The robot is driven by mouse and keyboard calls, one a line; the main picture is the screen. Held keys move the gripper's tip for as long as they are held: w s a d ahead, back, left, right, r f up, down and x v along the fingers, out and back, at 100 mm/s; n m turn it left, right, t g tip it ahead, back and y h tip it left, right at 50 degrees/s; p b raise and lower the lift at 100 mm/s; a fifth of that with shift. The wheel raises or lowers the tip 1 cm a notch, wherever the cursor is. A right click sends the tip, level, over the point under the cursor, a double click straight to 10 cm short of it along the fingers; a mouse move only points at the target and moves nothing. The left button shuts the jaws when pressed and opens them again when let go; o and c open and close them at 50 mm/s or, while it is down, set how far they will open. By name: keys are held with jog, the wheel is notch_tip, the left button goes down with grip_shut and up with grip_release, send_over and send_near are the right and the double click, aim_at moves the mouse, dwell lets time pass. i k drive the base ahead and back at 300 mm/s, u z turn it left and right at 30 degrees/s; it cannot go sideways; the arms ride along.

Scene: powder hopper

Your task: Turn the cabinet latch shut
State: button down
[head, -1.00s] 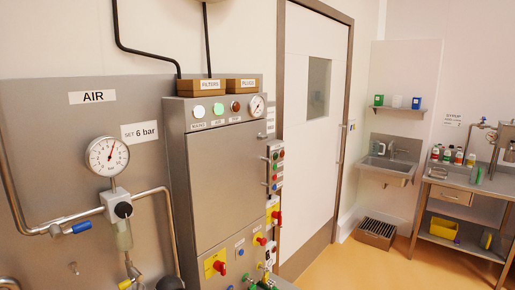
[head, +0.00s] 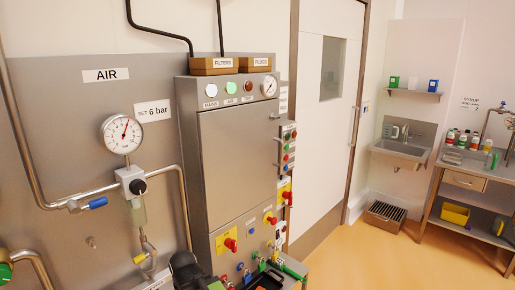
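The steel cabinet (head: 235,165) stands left of the middle in the head view, with a large plain front door. A small dark fitting (head: 275,116) sits at the door's upper right edge; it may be the latch, but it is too small to tell its position. I cannot make out a clearly marked latch. My gripper is not recognisable in the view.
A pressure gauge (head: 122,133) and pipework are on the left panel. A dark rounded object (head: 186,264) and several coloured fittings are at the bottom edge. A closed white door (head: 325,120), a sink (head: 401,150) and a bench (head: 470,180) stand to the right. Orange floor (head: 400,255) is clear.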

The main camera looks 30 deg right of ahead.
aim_at(273, 117)
jog(key=u, duration=0.85)
jog(key=k, duration=0.35)
jog(key=z, duration=0.35)
